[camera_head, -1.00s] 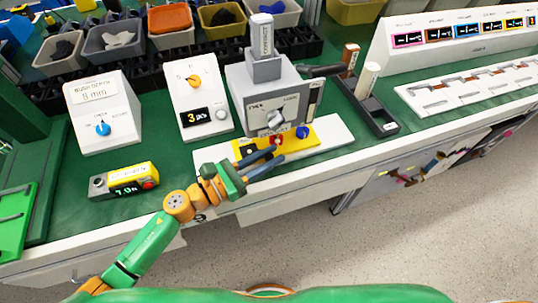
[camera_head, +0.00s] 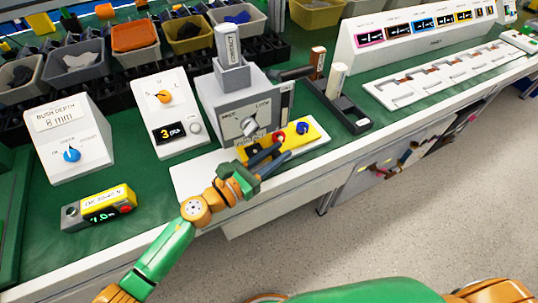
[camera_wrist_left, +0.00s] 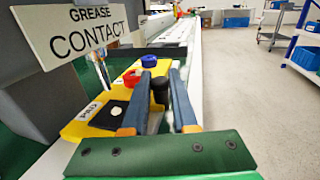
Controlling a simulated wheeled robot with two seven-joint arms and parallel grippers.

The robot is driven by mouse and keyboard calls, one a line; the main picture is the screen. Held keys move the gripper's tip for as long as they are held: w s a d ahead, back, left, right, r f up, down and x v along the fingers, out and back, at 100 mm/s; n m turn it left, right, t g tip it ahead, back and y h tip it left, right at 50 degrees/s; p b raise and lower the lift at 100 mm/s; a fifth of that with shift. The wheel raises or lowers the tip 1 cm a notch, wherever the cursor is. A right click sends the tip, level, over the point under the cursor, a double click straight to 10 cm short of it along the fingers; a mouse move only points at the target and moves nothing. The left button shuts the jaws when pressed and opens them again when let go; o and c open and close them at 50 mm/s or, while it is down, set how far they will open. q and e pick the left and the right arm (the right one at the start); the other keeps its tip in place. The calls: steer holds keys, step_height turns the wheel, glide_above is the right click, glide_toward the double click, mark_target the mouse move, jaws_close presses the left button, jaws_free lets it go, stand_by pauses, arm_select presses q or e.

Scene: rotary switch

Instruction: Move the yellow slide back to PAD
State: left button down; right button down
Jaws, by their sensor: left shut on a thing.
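The yellow slide (camera_head: 313,134) lies on a white base in front of a grey press box with a dial. It carries a red knob, a blue knob and a black pad patch with a pale dot beside the word PAD, seen in the left wrist view (camera_wrist_left: 98,118). My left gripper (camera_head: 274,151) reaches in from the front. In the left wrist view its blue-grey fingers (camera_wrist_left: 160,84) are closed around a black upright handle (camera_wrist_left: 160,93) at the slide's front side. The handle's lower part is hidden. My right gripper is not in view.
The white base (camera_head: 200,172) is bare to the left of the slide. The grey press box (camera_head: 235,105) stands behind it, with a GREASE CONTACT plate (camera_wrist_left: 80,30) near my wrist. A yellow-grey readout box (camera_head: 99,207) lies at left. A black stand (camera_head: 345,108) is at right.

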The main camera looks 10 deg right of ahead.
arm_select(q)
steer(key=shift+r, duration=0.1)
steer(key=c, duration=1)
jaws_free()
steer(key=shift+d, duration=0.3)
steer(key=b+v, duration=0.1)
steer(key=v, duration=0.6)
